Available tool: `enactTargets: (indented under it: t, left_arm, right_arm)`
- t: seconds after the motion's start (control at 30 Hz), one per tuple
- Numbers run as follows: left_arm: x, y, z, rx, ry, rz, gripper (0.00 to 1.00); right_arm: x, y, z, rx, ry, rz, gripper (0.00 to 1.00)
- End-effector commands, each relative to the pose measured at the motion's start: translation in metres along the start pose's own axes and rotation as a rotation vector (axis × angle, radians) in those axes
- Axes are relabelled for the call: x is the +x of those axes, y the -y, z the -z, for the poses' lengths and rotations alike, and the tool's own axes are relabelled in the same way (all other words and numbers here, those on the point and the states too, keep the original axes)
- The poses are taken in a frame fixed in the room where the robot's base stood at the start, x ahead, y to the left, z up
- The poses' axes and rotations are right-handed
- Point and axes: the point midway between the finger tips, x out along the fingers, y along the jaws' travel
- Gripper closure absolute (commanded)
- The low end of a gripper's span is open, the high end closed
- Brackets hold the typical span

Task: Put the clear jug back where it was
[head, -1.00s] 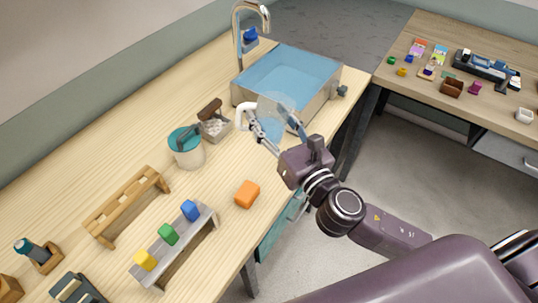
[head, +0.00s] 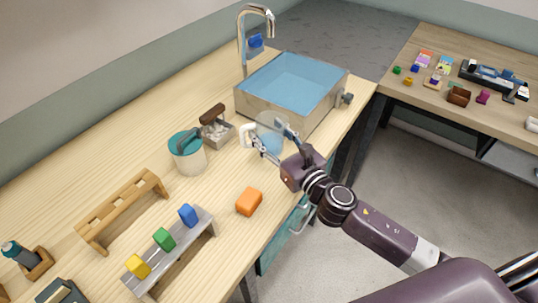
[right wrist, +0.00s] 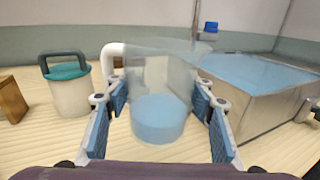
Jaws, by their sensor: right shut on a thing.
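The clear jug (right wrist: 158,95) has a white handle (right wrist: 112,58) and blue liquid in its lower part. In the head view the jug (head: 270,132) is upright in front of the sink's near left corner. My right gripper (head: 277,143) is shut on the jug, with one blue-padded finger on each side of it. In the right wrist view the gripper (right wrist: 160,118) shows around the jug's lower half. I cannot tell whether the jug's base touches the bench. My left gripper is not in view.
A steel sink (head: 285,82) full of water stands behind the jug, with a tap (head: 243,40). A teal-lidded pot (head: 187,152) and a grey box with a brown-handled brush (head: 215,130) are to the left. An orange block (head: 249,201) lies nearer the front edge.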

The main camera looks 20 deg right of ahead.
Motion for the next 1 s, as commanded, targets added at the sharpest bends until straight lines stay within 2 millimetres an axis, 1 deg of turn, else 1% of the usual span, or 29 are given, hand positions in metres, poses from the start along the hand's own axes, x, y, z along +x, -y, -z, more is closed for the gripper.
enactTargets:
  t: [0.03,0.1,0.27,0.4,0.5,0.8,0.93,0.97,1.0]
  left_arm:
    - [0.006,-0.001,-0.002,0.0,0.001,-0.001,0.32]
    - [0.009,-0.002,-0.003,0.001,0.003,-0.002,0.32]
    - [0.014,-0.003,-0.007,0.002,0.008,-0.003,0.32]
    - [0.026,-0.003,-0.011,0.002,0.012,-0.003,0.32]
    - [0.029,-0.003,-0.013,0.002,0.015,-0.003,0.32]
    - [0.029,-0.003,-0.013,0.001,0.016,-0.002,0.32]
    - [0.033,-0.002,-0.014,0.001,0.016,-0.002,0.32]
    - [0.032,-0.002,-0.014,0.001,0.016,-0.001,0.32]
    - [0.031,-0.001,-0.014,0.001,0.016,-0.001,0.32]
  right_arm:
    - [0.0,0.0,0.012,0.004,0.0,0.002,0.81]
    - [0.0,0.0,0.021,0.003,0.0,0.001,0.81]
    - [0.0,0.0,0.032,0.002,0.002,0.0,0.81]
    - [0.0,0.0,0.057,0.005,0.0,0.002,0.81]
    - [0.0,0.0,0.067,0.003,0.0,0.001,0.81]
    - [0.0,0.0,0.067,0.0,0.002,0.0,0.81]
    - [0.0,0.0,0.072,-0.001,0.002,0.0,0.81]
    - [0.0,0.0,0.071,-0.001,0.0,0.0,0.48]
    - [0.0,0.0,0.071,-0.001,0.0,0.0,0.44]
